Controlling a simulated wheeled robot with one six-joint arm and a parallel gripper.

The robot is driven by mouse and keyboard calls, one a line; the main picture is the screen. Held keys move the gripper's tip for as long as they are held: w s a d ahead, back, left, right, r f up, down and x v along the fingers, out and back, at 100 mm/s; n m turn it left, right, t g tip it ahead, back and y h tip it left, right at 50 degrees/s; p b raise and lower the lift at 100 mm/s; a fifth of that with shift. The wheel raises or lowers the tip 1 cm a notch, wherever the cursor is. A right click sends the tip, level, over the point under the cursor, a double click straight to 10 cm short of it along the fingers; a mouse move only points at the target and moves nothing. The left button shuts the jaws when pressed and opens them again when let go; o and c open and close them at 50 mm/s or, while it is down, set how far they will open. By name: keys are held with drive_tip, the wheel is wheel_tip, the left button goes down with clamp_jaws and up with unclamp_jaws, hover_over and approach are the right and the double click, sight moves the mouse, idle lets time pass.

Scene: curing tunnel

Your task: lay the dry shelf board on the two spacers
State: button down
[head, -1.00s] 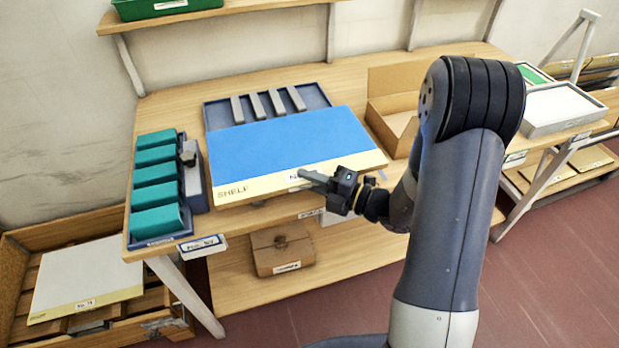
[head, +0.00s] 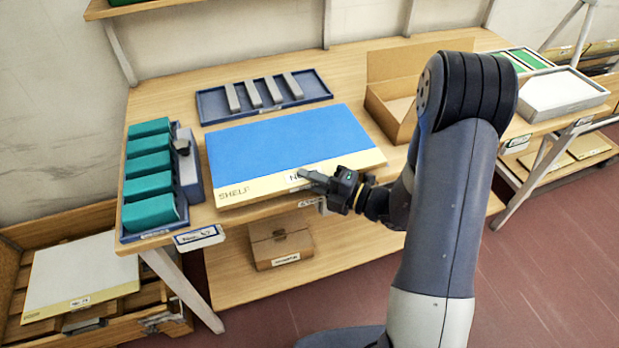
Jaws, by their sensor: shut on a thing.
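The shelf board (head: 290,145) has a blue top and a cream front strip reading "SHELF", with a label partly hidden by the fingers. It appears level over the front of the bench. My gripper (head: 312,180) is shut on its front edge, right of the middle. I cannot tell whether the board touches anything below; whatever is beneath it is hidden. Several grey bars (head: 254,94) lie in a blue tray (head: 318,93) behind the board. A second, pale board (head: 80,265) with a yellow strip lies in the wooden crate at lower left.
A rack of teal blocks (head: 152,206) stands close to the board's left. An open cardboard box (head: 393,105) is behind its right end. A closed carton (head: 280,243) sits on the lower shelf. A white tray (head: 562,95) is at far right. Bare benchtop (head: 170,95) shows at back left.

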drive_tip(key=shift+f+b, duration=0.35)
drive_tip(key=shift+f, duration=0.15)
idle(0.3)
drive_tip(key=c, duration=1.3)
unclamp_jaws()
drive_tip(key=shift+s+f, duration=0.1)
drive_tip(key=v, duration=1)
drive_tip(key=shift+s+d, duration=0.15)
drive_tip(key=shift+d, duration=0.25)
drive_tip(key=shift+a, duration=0.1)
drive_tip(key=shift+x, duration=3.3)
